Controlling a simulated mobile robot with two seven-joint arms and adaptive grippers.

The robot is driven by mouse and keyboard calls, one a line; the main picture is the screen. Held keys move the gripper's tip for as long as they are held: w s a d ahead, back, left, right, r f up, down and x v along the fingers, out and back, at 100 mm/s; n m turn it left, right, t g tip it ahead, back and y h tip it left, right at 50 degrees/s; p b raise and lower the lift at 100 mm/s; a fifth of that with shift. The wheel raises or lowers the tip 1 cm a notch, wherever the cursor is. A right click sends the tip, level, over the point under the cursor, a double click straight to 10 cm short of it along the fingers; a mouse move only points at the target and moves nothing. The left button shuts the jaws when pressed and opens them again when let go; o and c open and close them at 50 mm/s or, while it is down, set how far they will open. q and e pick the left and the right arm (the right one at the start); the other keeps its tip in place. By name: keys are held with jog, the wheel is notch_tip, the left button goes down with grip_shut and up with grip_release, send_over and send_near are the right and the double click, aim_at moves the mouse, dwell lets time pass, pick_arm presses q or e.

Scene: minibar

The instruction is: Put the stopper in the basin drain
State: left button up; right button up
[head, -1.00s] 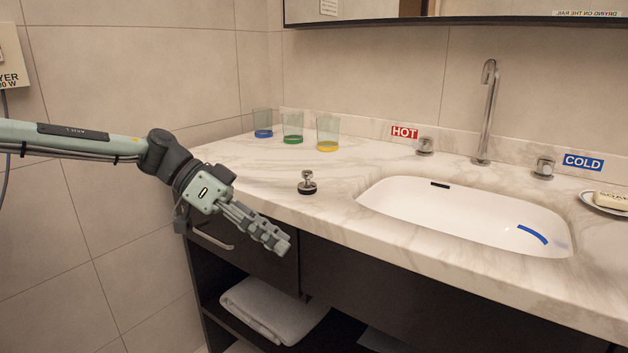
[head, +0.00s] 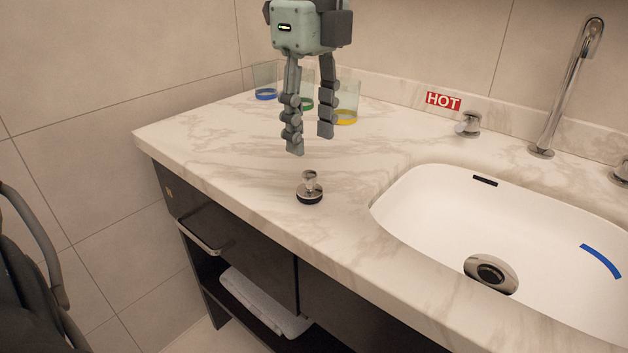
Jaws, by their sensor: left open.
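The stopper (head: 310,191), a small metal knob on a dark round base, stands upright on the marble counter left of the basin. The white basin (head: 420,205) is set into the counter, and its round metal drain (head: 491,273) shows uncovered at the bottom. My left gripper (head: 311,143) is open and empty, fingers pointing down, above and slightly behind the stopper without touching it. My right gripper is not in view.
Three glasses with blue (head: 265,92), green (head: 306,103) and yellow (head: 346,115) bands stand at the back, partly behind my gripper. The faucet (head: 565,90) and hot tap (head: 468,124) stand behind the basin. The counter around the stopper is clear.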

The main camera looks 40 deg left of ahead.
aim_at(309, 173)
pick_arm(q)
notch_tip(309, 173, down, 6)
jog(key=shift+a+f+p, duration=0.1)
jog(key=shift+p, duration=0.3)
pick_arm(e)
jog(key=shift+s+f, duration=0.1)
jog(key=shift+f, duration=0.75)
pick_arm(q)
jog(key=shift+c, duration=0.6)
grip_shut()
